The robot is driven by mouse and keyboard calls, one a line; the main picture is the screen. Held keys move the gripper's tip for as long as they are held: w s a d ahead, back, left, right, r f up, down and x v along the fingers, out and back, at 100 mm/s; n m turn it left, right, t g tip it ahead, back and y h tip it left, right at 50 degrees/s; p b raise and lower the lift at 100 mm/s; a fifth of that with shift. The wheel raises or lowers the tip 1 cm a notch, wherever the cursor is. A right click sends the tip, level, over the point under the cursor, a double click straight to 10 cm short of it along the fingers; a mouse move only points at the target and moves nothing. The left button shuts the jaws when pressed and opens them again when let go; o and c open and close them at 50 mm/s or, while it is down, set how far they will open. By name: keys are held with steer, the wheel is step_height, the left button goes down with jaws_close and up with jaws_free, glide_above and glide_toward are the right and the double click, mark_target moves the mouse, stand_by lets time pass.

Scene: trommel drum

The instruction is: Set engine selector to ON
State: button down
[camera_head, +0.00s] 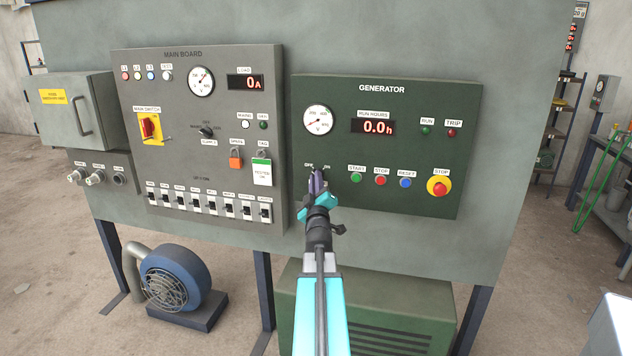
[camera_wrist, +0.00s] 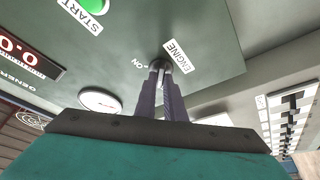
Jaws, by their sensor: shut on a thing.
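The engine selector is a small rotary knob on the green generator panel (camera_head: 375,190), at its lower left, between OFF and ON labels. My gripper (camera_head: 317,180) reaches up to it from below and hides most of it in the head view. In the wrist view, both fingers of my gripper (camera_wrist: 161,95) close on the selector (camera_wrist: 159,65), and only its grey top end shows between the tips. The ENGINE label (camera_wrist: 177,57) and the ON label (camera_wrist: 137,63) are beside it. I cannot tell which way the selector points.
The green START button (camera_head: 356,178) and a red stop button (camera_head: 381,180) sit to the right of the selector. The grey main board (camera_head: 215,125) with its row of breakers is close on the left. The red emergency stop (camera_head: 438,187) is farther right. The run-hours display (camera_head: 373,127) reads 0.0h.

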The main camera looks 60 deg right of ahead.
steer(key=shift+f+m+b, duration=0.15)
steer(key=shift+m+b, duration=0.45)
steer(key=shift+b, duration=0.1)
steer(key=shift+w+a+r+m+g+h+p, duration=0.15)
steer(key=shift+m+g+h+p, duration=0.45)
steer(key=shift+m+g, duration=2.4)
steer(key=shift+w+d+r+m+g+h+p, duration=0.15)
steer(key=shift+m+g+h+p, duration=0.55)
steer(key=shift+m, duration=4.35)
steer(key=shift+w+a+m+g+h+p, duration=0.15)
steer(key=shift+m+g+h+p, duration=0.35)
steer(key=shift+m+g, duration=2.55)
steer(key=shift+m+t, duration=1.05)
steer(key=shift+m, duration=0.05)
steer(key=c, duration=1.8)
jaws_free()
steer(key=shift+c, duration=0.2)
steer(key=shift+f, duration=0.1)
